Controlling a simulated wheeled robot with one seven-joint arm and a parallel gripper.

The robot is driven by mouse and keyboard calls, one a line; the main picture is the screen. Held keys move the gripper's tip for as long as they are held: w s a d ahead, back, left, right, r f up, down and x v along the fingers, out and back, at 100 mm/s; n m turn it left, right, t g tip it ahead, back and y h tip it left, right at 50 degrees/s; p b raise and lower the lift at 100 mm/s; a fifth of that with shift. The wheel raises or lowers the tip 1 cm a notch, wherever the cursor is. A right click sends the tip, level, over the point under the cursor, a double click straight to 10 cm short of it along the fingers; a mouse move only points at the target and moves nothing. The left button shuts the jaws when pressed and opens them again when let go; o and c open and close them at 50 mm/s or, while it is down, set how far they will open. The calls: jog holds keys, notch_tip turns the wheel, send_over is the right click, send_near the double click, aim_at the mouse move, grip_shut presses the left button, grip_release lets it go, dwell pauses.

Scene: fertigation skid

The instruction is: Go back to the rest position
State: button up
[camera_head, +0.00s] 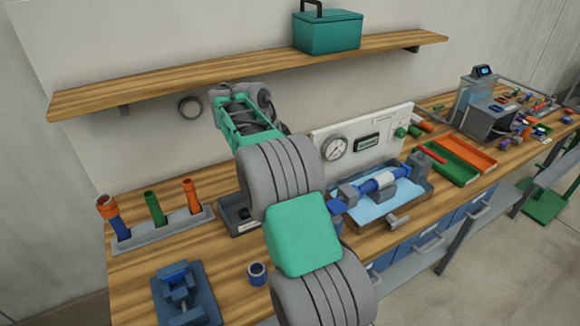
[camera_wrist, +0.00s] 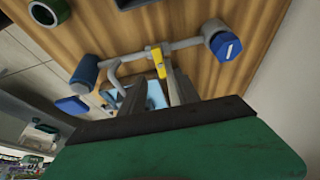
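My arm rises through the middle of the head view, with grey ribbed joints and green covers. My gripper is hidden from the head camera. In the wrist view, my gripper (camera_wrist: 150,82) shows two dark grey fingers past a green and black body, with a gap between them. Light blue shows through the gap. Beyond the fingertips lies a grey pipe piece with blue ends and a yellow part (camera_wrist: 158,62). I cannot tell how far it is from the fingers, and no clear grip on it shows.
A wooden bench (camera_head: 125,275) carries a tube rack (camera_head: 165,233), a blue vise (camera_head: 180,290), a small cup (camera_head: 257,273), a gauge panel (camera_head: 345,132) and a blue-floored tray (camera_head: 375,211). Green and orange bins (camera_head: 463,154) stand right. A wall shelf (camera_head: 180,78) holds a green toolbox (camera_head: 328,33).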

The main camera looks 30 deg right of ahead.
jog(key=s+a+r+n+t+y, duration=0.1)
jog(key=s+a+r+n+t, duration=0.3)
jog(key=s+a+n, duration=0.7)
jog(key=s+a+f+n+y, duration=0.3)
jog(key=s+a+n, duration=0.5)
jog(key=s+a, duration=0.3)
jog(key=shift+s+a+f+y, duration=0.35)
jog(key=shift+a+f, duration=0.45)
jog(key=shift+a, duration=0.4)
